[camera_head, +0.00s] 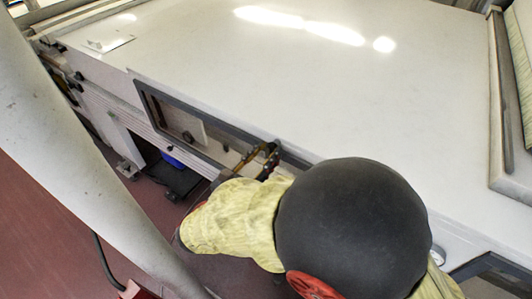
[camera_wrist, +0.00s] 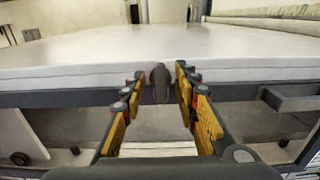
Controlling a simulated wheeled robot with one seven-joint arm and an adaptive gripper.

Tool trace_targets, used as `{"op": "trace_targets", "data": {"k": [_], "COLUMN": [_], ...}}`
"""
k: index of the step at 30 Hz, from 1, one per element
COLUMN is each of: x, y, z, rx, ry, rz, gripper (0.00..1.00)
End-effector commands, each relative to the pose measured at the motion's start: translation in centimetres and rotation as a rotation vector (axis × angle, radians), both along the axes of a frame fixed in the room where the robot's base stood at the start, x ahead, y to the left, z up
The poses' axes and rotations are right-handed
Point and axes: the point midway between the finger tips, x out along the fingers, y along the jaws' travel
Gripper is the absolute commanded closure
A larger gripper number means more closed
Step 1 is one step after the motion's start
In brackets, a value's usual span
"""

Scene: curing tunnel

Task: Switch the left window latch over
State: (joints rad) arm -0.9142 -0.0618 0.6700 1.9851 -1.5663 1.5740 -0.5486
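A dark, rounded upright latch (camera_wrist: 160,84) stands at the dark frame under the white top in the wrist view. My gripper (camera_wrist: 160,77) has its two yellow-padded fingers spread, one on each side of this latch. A narrow gap shows between the latch and each finger, so the gripper is open and not holding it. In the head view my gripper (camera_head: 264,158) is at the dark-framed window (camera_head: 185,112) on the side of the white housing. The latch cannot be made out there. Which window latch this is cannot be told for certain.
The large white housing top (camera_head: 300,85) spreads above the window. A dark round knob (camera_head: 188,137) shows inside the window at left. A dark bar-like part (camera_wrist: 290,99) juts out at right in the wrist view. Reddish floor (camera_head: 60,215) lies open at lower left.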

Motion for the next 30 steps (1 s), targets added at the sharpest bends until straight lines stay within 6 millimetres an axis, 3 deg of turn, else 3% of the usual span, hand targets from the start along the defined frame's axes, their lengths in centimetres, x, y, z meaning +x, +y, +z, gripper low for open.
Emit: {"op": "trace_targets", "data": {"k": [4,19,30], "x": [-0.02,-0.04,-0.03], "y": [0.0,0.02,0.02], "z": [-0.01,-0.01,-0.01], "rx": [0.0,0.0,0.003], "ry": [0.0,0.0,-0.002], "rz": [0.0,0.0,0.0], "gripper": [0.71,0.99,1.0]}}
